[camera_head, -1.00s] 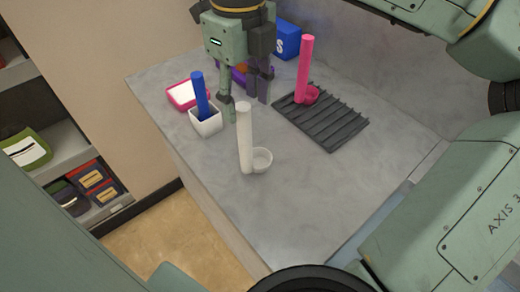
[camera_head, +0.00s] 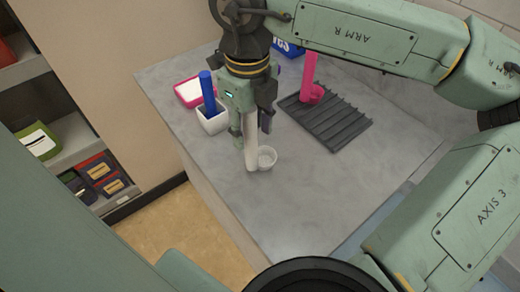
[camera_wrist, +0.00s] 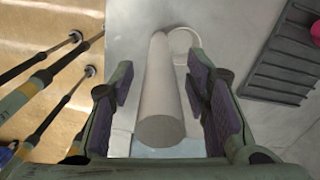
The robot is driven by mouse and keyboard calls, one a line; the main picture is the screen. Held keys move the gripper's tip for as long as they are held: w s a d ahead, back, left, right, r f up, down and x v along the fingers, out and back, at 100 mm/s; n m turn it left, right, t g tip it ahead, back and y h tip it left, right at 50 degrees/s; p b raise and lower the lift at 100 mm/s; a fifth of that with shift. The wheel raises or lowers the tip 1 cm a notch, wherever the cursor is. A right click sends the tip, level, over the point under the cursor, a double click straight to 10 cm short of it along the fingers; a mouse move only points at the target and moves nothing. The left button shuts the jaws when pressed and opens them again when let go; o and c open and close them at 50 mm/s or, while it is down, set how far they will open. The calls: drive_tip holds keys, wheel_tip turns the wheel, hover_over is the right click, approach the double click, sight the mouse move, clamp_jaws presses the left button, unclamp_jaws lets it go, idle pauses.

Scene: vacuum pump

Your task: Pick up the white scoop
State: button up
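The white scoop (camera_head: 266,158) stands on the grey counter with its cylindrical handle upright and its small round cup beside the handle's foot. In the wrist view the white handle (camera_wrist: 161,95) rises toward the camera between the two fingers of my gripper (camera_wrist: 163,100). The fingers are open, with gaps on both sides of the handle. In the head view my gripper (camera_head: 253,125) is over the scoop and hides the upper part of its handle.
A blue scoop (camera_head: 208,92) stands in a white square container (camera_head: 212,122), left of my gripper. A pink-rimmed tray (camera_head: 188,92) is behind it. A pink scoop (camera_head: 309,75) stands on a dark ribbed mat (camera_head: 335,125) to the right. The counter front (camera_head: 290,205) is clear.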

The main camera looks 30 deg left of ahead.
clamp_jaws()
idle(0.3)
idle(0.5)
